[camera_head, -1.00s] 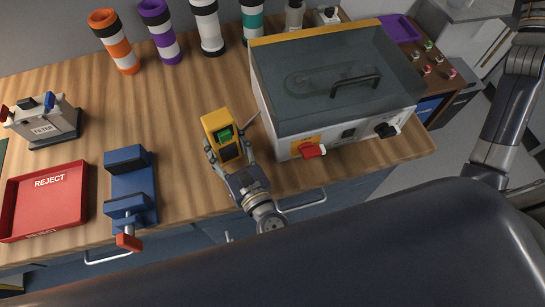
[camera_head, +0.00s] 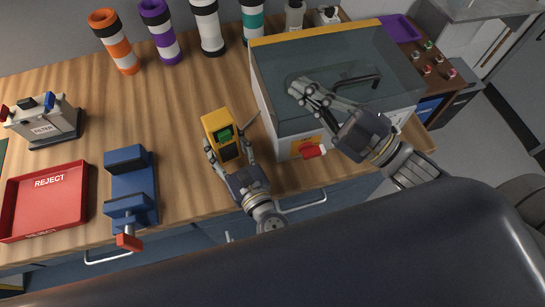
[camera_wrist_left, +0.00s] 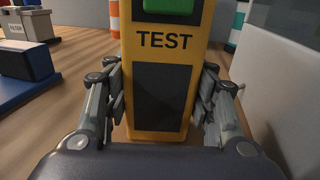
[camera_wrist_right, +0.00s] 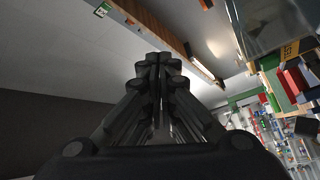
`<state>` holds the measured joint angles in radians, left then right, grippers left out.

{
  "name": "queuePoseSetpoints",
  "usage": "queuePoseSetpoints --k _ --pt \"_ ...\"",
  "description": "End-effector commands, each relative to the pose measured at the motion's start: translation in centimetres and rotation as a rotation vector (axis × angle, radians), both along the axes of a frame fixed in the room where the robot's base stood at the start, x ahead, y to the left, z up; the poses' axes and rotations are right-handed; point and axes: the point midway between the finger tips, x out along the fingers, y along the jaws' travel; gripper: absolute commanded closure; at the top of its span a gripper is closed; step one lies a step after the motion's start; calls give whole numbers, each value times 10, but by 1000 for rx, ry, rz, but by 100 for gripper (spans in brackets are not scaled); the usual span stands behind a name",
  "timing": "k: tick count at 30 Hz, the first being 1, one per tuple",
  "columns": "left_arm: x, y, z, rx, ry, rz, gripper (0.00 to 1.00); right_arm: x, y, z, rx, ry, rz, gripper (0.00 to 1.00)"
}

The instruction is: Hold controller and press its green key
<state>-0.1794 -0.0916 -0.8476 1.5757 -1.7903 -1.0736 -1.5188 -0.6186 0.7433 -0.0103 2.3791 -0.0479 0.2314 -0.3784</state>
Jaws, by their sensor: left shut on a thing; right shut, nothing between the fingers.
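The yellow controller (camera_head: 215,121) stands on the wooden table in the head view, with a green key (camera_head: 225,134) on its face. In the left wrist view the controller (camera_wrist_left: 186,118) shows the word TEST below the green key (camera_wrist_left: 168,6) and a dark panel. My left gripper (camera_head: 229,156) is shut on the controller, one finger on each side. My right gripper (camera_head: 295,88) is shut and empty, in front of the clear-lidded machine in the head view, up and right of the controller. Its closed fingers (camera_wrist_right: 160,62) show in the right wrist view, away from the controller.
The clear-lidded machine (camera_head: 283,140) with a red knob (camera_head: 312,151) stands right of the controller. A blue vise (camera_head: 131,184), a red REJECT tray (camera_head: 80,205) and a FILTER box (camera_head: 45,122) are on the left. Striped tubes (camera_head: 162,32) line the back. Table between is bare.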

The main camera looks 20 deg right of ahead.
Motion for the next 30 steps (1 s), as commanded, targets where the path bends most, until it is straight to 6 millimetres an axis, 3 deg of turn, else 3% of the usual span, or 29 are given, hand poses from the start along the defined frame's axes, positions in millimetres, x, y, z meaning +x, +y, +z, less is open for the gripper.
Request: queuePoseSetpoints --k 1,3,12,15,20,30 --pt "0 0 1 -1 -2 0 80 -18 16 -9 42 66 46 100" --pt "0 0 1 -1 -2 0 80 -34 33 -23 126 175 95 100" --pt "0 0 1 -1 -2 0 80 -49 68 -91 514 651 200 100" --pt "0 0 1 -1 -2 0 80 -54 76 -105 589 750 215 100" --pt "0 0 1 -1 -2 0 80 -55 83 -113 642 815 224 100" --pt "0 0 1 -1 -2 0 80 -25 112 -113 643 815 224 100"
